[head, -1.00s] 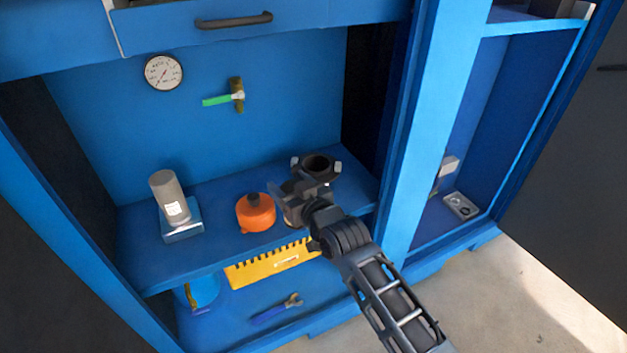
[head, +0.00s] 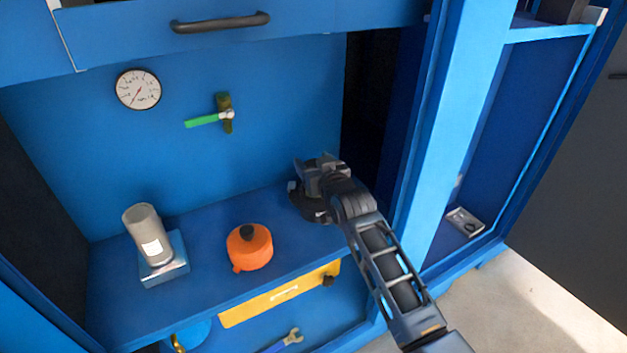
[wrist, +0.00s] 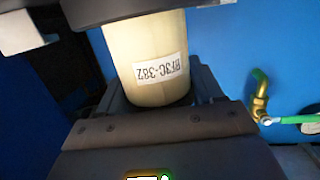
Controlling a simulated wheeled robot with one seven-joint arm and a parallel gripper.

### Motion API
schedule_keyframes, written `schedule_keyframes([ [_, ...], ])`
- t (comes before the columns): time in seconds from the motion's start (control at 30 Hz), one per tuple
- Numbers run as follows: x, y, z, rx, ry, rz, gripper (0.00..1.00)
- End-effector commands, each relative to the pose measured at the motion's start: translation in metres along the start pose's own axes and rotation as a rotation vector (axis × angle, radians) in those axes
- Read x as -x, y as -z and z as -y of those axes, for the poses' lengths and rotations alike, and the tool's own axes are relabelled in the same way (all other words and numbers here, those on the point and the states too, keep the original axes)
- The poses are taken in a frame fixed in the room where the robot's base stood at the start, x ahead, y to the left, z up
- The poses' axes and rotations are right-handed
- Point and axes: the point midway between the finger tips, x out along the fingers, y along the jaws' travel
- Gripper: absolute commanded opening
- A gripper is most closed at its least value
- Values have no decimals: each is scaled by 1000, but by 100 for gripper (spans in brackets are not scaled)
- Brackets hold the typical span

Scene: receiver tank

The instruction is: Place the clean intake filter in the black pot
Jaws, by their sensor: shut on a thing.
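My gripper (head: 318,172) is at the right of the shelf and shut on a cream cylindrical filter (wrist: 150,65) with a printed white label. The filter shows between the fingers in the wrist view, where the picture is upside down; my gripper hides it in the head view. The black pot (head: 308,206) is mostly hidden under my gripper at the shelf's right side. Its dark rim (wrist: 125,10) crosses the filter's lower end at the top of the wrist view. I cannot tell how deep the filter sits in it.
A grey labelled cylinder (head: 146,232) stands on a pale blue block (head: 165,272) at the shelf's left. An orange lidded pot (head: 250,252) is mid-shelf. A green-handled valve (head: 222,115) and a gauge (head: 138,90) are on the back wall. A blue post (head: 445,120) stands close right.

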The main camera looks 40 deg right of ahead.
Motion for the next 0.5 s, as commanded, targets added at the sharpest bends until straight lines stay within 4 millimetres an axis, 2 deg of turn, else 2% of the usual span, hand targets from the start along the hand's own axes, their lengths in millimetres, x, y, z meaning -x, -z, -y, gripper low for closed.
schedule_keyframes([
  [0.33, -5, -37, 0, -1, 1, 1, 33],
  [0.5, -6, -39, 0, -1, 1, -1, 33],
])
